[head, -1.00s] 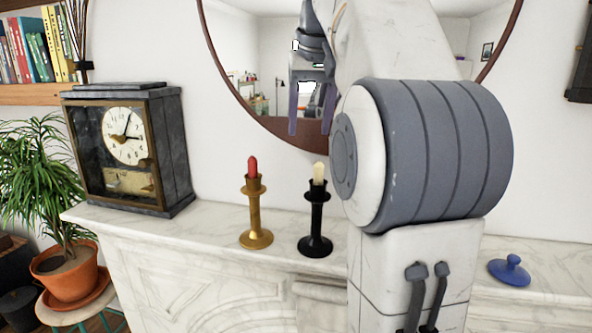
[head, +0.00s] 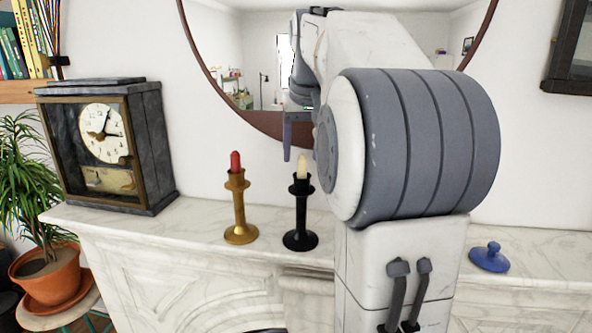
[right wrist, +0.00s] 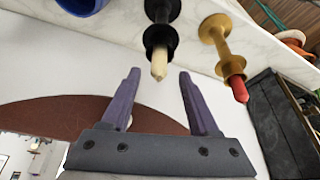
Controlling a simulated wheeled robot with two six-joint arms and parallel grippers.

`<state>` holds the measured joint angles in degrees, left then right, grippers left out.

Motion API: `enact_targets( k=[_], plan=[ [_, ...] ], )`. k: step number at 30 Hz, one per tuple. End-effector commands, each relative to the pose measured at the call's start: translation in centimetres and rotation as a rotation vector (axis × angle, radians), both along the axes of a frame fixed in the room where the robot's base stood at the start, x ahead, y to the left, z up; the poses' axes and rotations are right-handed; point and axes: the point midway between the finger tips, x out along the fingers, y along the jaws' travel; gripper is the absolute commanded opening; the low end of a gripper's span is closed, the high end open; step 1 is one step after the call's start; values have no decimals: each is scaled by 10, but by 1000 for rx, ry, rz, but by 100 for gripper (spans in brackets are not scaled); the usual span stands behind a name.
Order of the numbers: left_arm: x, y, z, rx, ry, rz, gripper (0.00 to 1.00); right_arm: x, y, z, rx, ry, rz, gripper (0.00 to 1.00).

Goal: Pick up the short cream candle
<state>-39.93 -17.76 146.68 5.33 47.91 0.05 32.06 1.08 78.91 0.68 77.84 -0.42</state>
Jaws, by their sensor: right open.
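The short cream candle (head: 302,168) stands upright in a black candlestick (head: 301,213) on the marble mantel. In the right wrist view the cream candle (right wrist: 159,62) points toward the gap between the fingers, a little beyond their tips. My right gripper (right wrist: 158,72) is open and empty. In the head view one finger of the right gripper (head: 287,136) shows just above and left of the candle; my arm hides the rest. My left gripper is not in view.
A brass candlestick (head: 240,208) with a red candle (head: 235,162) stands close to the left. A mantel clock (head: 108,146) is farther left. A blue lid-like piece (head: 489,257) lies at the right. A round mirror (head: 262,60) hangs behind.

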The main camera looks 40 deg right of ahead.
Motion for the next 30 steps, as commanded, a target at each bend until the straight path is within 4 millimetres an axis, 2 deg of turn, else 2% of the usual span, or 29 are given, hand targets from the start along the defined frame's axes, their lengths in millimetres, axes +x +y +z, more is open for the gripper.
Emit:
enact_targets(
  k=[7,9,12,23,30],
  plan=[
    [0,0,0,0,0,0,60,1,0,-2,-1,-2,0,61],
    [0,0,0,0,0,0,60,1,0,-2,-1,-1,0,34],
    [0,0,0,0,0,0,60,1,0,-2,-1,-1,0,0],
    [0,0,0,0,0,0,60,1,0,-1,-1,-1,0,0],
    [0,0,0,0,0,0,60,2,-1,15,-2,-3,0,0]
  ],
)
